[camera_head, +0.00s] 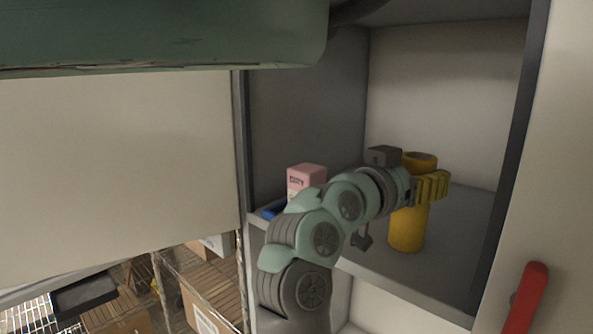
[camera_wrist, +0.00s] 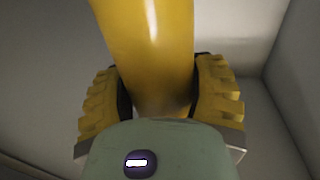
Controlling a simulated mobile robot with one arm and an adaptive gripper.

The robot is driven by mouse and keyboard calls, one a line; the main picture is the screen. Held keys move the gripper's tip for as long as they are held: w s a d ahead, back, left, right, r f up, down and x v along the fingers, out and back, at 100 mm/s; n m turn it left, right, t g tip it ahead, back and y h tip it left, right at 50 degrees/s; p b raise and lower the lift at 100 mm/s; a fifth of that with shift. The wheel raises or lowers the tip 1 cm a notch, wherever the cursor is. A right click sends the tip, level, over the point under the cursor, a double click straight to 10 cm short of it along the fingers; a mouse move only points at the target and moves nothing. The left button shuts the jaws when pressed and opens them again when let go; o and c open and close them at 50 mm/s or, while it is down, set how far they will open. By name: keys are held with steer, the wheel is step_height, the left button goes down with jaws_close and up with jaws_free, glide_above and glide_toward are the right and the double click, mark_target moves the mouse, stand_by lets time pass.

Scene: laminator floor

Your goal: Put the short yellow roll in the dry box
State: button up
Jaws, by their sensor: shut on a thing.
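The yellow roll (camera_head: 407,230) stands upright inside an open grey cabinet compartment, on or just above its shelf; I cannot tell if its base touches. Its open top shows above my gripper (camera_head: 430,187). My gripper is shut around the upper part of the roll. In the wrist view the roll (camera_wrist: 145,45) runs between the two yellow ribbed fingers of my gripper (camera_wrist: 160,100), one on each side. Whether this compartment is the dry box, I cannot tell.
A pink box (camera_head: 305,178) and a blue item (camera_head: 272,208) sit at the shelf's left, behind my arm. A red handle (camera_head: 526,298) is at lower right.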

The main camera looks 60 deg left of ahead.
steer(key=shift+r, duration=0.1)
steer(key=shift+f+b, duration=0.2)
steer(key=shift+b, duration=0.1)
steer(key=o, duration=1.3)
steer(key=s+b, duration=0.4)
steer(key=s, duration=0.7)
steer(key=shift+d, duration=0.2)
